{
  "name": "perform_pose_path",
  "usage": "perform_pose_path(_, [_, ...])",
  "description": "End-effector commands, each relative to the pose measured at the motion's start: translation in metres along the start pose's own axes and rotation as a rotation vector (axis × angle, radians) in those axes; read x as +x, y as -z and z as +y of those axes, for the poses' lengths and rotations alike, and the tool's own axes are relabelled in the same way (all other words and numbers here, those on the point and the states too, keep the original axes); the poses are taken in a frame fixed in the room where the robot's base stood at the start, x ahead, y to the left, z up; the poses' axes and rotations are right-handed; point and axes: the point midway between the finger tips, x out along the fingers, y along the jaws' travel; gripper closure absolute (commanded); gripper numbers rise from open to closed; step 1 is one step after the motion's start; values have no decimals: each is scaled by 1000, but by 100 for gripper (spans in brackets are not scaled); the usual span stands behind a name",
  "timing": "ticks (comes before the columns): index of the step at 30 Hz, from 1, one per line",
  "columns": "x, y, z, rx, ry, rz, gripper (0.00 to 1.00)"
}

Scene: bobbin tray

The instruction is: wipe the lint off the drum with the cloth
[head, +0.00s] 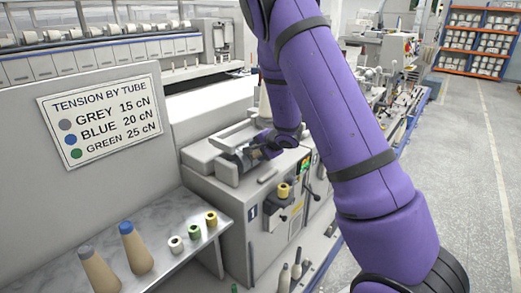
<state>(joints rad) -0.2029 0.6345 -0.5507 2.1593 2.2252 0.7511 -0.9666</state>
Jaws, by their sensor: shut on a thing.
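The drum (231,160) is a dark cylinder set in the top of the grey machine head, partly covered by my gripper. My gripper (255,150) is at the drum's right end, reaching in from the right. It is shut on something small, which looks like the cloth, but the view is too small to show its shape. I cannot tell whether it touches the drum. Lint on the drum cannot be made out at this size.
The grey machine unit (240,205) carries a small yellow bobbin (283,190) on its front. A steel shelf (155,250) at left holds two tan cones (137,248) and three small bobbins (193,231). A tension sign (105,118) is on the panel behind. Open floor (470,190) lies right.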

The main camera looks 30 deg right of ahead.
Motion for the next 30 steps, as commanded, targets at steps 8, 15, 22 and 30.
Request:
perform_pose_path(8, [0,-13,0,-1,0,-1,66])
perform_pose_path(15, [-1,-20,0,-1,0,-2,66])
perform_pose_path(22, [-4,-31,-1,-1,1,-1,66])
perform_pose_path(30, [-4,-30,0,0,1,0,66])
